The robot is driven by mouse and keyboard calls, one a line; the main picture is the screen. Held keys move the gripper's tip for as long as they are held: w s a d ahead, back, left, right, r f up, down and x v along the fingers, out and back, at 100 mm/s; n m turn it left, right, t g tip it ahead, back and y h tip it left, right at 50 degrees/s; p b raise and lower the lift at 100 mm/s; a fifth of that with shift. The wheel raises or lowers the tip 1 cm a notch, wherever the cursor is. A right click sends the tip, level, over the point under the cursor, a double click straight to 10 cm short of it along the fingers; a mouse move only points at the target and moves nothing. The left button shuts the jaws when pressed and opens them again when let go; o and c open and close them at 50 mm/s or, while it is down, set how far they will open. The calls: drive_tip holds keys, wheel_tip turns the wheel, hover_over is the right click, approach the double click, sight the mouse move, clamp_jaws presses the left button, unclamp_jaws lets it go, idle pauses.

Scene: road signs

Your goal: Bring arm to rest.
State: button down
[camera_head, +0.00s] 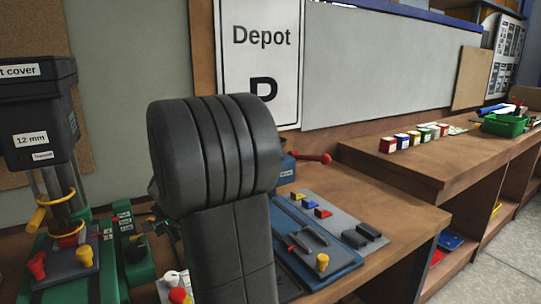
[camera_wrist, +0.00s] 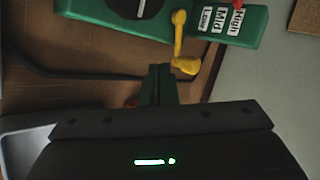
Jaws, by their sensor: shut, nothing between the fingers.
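My gripper (camera_wrist: 159,74) shows in the wrist view, its narrow dark fingers together with nothing seen between them. Its wide black body with a green light fills the bottom of that view. Beyond the fingertips is a green device with a yellow crank handle (camera_wrist: 181,47) and labels reading High, Mid and Low (camera_wrist: 218,20). I cannot tell how far the fingertips are from it. In the head view my dark grey arm stands bent in the middle, over the workbench (camera_head: 400,222).
A machine marked 12 mm (camera_head: 32,139) stands at the left. A blue panel with switches (camera_head: 318,240) lies right of my arm. A Depot sign (camera_head: 262,55) is behind. Several small coloured boxes (camera_head: 415,137) and a green bin (camera_head: 503,124) stand on the right bench.

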drive_tip(key=s+d+r, duration=0.4)
drive_tip(key=d, duration=0.3)
drive_tip(key=shift+s+d+r, duration=0.15)
drive_tip(key=shift+d+r, duration=0.05)
drive_tip(key=shift+r, duration=0.2)
